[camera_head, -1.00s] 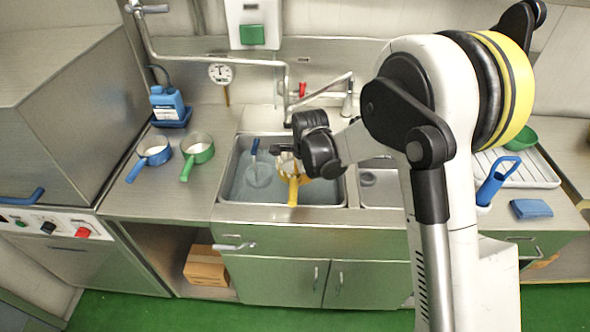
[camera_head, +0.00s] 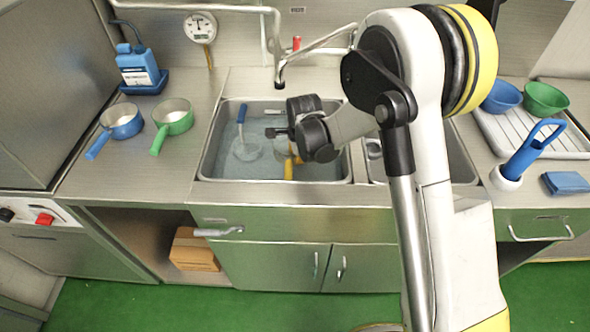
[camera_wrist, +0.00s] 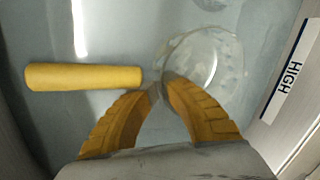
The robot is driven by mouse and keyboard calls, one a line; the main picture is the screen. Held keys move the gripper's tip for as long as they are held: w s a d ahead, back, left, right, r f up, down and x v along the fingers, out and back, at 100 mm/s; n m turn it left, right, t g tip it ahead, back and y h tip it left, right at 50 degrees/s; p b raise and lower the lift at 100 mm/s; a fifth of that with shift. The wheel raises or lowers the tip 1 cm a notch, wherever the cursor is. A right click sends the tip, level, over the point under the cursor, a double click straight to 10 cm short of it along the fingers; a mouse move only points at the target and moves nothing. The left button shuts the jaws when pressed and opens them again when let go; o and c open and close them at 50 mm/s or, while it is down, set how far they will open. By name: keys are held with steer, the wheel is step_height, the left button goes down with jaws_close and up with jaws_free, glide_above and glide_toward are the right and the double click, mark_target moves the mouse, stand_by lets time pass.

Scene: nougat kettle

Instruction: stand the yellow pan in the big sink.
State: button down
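The yellow pan shows its yellow handle (camera_head: 288,169) inside the big sink (camera_head: 212,150), pointing toward the front wall. In the wrist view the handle (camera_wrist: 85,77) points left and the pale round pan body (camera_wrist: 208,60) lies right of it. My gripper (camera_wrist: 161,86) is above the pan, its yellow-brown fingertips closed together at the rim by the handle's inner end, seemingly pinching the rim. In the head view my gripper (camera_head: 272,132) partly hides the pan body. The pan looks level; whether it rests on the sink floor I cannot tell.
A blue-handled vessel (camera_head: 242,113) stands in the sink's water, left of the pan. A small sink (camera_head: 455,160) adjoins right. Blue (camera_head: 121,121) and green (camera_head: 174,117) pans stand on the left counter. A faucet (camera_head: 318,42) hangs behind. A HIGH label (camera_wrist: 286,90) marks the sink wall.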

mark_target(295, 171)
steer(key=shift+f+b, duration=0.65)
steer(key=shift+f, duration=1.3)
steer(key=shift+f, duration=0.2)
steer(key=c, duration=1.6)
jaws_free()
steer(key=shift+r, duration=0.1)
steer(key=p+v, duration=0.4)
steer(key=v, duration=0.8)
steer(key=shift+d+r, duration=0.1)
steer(key=shift+r, duration=0.05)
